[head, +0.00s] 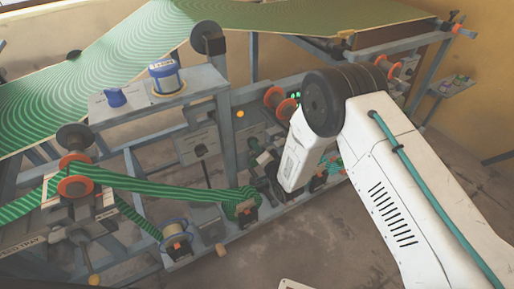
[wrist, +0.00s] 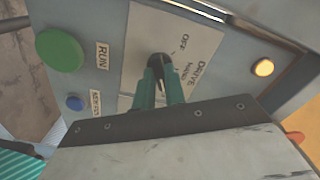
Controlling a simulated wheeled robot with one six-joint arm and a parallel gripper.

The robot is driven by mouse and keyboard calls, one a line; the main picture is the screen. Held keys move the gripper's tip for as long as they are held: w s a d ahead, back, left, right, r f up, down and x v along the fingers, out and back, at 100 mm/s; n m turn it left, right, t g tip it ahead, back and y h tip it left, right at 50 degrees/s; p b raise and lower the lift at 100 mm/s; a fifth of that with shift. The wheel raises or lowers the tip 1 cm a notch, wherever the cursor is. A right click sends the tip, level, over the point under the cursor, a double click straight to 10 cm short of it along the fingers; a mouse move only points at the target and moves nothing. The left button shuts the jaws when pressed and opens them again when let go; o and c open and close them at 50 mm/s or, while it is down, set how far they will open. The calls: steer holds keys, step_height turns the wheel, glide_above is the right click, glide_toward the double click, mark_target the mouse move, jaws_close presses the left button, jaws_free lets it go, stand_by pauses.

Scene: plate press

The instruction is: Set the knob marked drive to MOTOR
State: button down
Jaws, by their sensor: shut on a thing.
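The drive knob (wrist: 157,60) is small and black and sits on a pale plate (wrist: 205,38) in the wrist view. The plate reads DRIVE, with OFF at the upper right of the knob and what looks like HAND to its right. I cannot read a MOTOR mark; the lower plate is partly hidden behind my fingers. My gripper (wrist: 159,78) has teal fingers, shut on the knob from below in the picture. Its fingers cover much of the knob, so I cannot tell where it points. In the head view my white arm hides the knob.
The head view shows a grey machine frame (head: 228,120) with a green striped band (head: 150,193) over rollers. Bare floor (head: 330,235) lies in front.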

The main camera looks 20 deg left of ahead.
steer(key=c, duration=1.5)
jaws_free()
steer(key=shift+o, duration=0.2)
steer(key=v, duration=0.8)
